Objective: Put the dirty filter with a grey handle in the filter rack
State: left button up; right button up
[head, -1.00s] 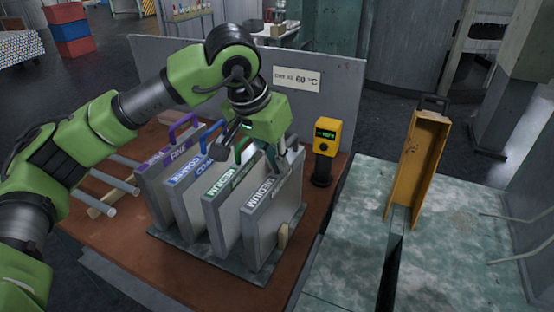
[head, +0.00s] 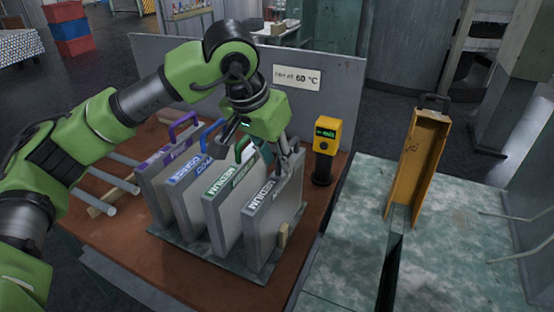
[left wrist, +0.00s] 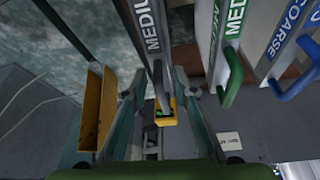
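The filter labelled MEDIUM with no coloured handle showing (head: 268,222) stands upright at the right end of a row of filters. Its label strip also shows in the left wrist view (left wrist: 151,35), with a grey bar, apparently its handle, running down from it. My left gripper (head: 262,160) is above the back of this filter. In the left wrist view its two fingers (left wrist: 160,105) are spread apart, one on each side of the grey bar, with visible gaps. My right gripper is out of view.
Beside it stand filters with green (left wrist: 230,75), blue (head: 210,130) and purple (head: 183,121) handles. A grey base plate (head: 225,262) lies under the row. A yellow meter (head: 326,137) stands right of the gripper. A yellow open housing (head: 420,160) stands upright on the stained right-hand bench.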

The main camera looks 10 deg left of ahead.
pick_arm(q)
jog(key=b+v, duration=0.1)
jog(key=v, duration=1)
jog(key=shift+r, duration=0.1)
dwell(0.8)
